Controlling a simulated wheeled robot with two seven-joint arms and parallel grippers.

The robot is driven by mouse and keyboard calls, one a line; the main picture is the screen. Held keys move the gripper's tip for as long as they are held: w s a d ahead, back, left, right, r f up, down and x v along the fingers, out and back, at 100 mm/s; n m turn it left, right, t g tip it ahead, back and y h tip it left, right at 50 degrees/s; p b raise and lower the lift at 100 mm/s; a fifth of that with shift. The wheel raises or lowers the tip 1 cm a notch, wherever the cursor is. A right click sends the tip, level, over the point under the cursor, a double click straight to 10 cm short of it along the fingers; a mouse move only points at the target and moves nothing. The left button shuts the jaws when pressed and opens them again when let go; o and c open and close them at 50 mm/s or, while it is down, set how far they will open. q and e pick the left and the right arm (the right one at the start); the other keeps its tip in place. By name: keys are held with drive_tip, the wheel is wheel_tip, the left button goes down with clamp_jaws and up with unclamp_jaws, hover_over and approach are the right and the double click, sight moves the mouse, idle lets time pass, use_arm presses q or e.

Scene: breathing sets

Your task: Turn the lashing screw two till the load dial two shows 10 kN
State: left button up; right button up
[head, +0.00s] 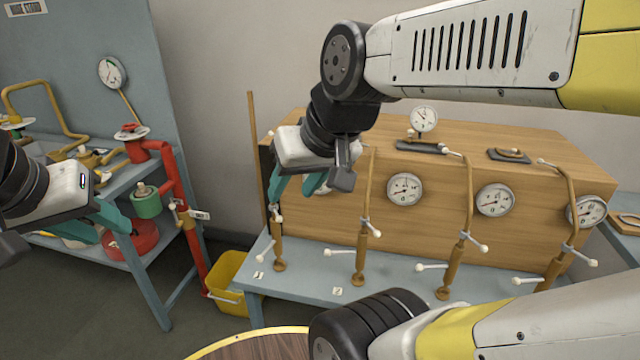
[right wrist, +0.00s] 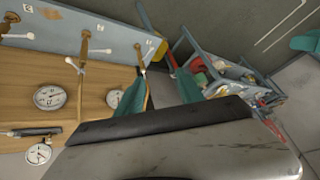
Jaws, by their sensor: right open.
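Lashing screw two (head: 360,264) is an ochre upright rod with white-tipped handles, standing on the bench behind the label "2" (head: 337,291). It also shows in the right wrist view (right wrist: 83,47). Load dial two (head: 404,189) is a round white gauge on the wooden box, just right of that screw. It shows in the right wrist view too (right wrist: 50,97); its reading is too small to tell. My right gripper (head: 299,195) is open and empty, above and left of screw two, near the first screw. My left gripper (head: 103,228) is at the left, its teal fingers apart and empty.
Similar screws stand at left (head: 277,240) and right (head: 455,255), with more dials (head: 495,200) beside them. The wooden box (head: 450,255) backs the bench. A yellow bin (head: 228,278) and a shelf with red pipework (head: 183,205) are left. A round table (head: 265,347) is in front.

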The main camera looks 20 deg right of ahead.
idle(0.8)
drive_tip(key=g+h, duration=0.9)
drive_tip(key=h, duration=0.5)
approach(326, 255)
drive_tip(key=s+d+r, duration=0.2)
drive_tip(key=s+r, duration=0.1)
drive_tip(key=s, duration=0.3)
drive_tip(key=w+f+n+t+h, duration=0.1)
drive_tip(key=f, duration=0.1)
drive_tip(key=w+d+f+n+t+h, duration=0.1)
drive_tip(key=f+t+h, duration=0.1)
drive_tip(key=f, duration=0.1)
drive_tip(key=w+d+f+n+t+h, duration=0.1)
drive_tip(key=f+h, duration=0.1)
drive_tip(key=shift+w+d+f+t, duration=0.25)
drive_tip(key=shift+w+t, duration=0.05)
drive_tip(key=shift+w, duration=0.05)
drive_tip(key=w+d+t, duration=0.1)
drive_tip(key=w+d, duration=0.1)
drive_tip(key=d, duration=0.6)
drive_tip(key=shift+f+h, duration=0.3)
drive_tip(key=shift+f, duration=0.15)
